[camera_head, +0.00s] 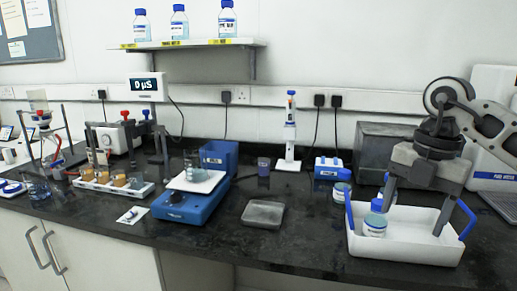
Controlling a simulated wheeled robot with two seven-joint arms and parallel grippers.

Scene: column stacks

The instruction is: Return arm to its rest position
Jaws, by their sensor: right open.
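My right gripper (412,220) comes in from the right and points down over a white tray (405,250) with blue handles. Its two fingers are wide apart, with nothing visible between them. The left finger ends beside a bottle with a blue cap (374,225) that stands upright in the tray's left end. I cannot tell whether the finger touches the bottle. The right finger's tip reaches down in front of the tray's inside. My left gripper is not in view.
Another blue-capped bottle (341,191) stands behind the tray's left side. A grey box (380,150) stands behind the gripper. A small grey plate (263,213) and a blue balance (190,205) lie to the left. Bare dark bench (305,230) lies between plate and tray.

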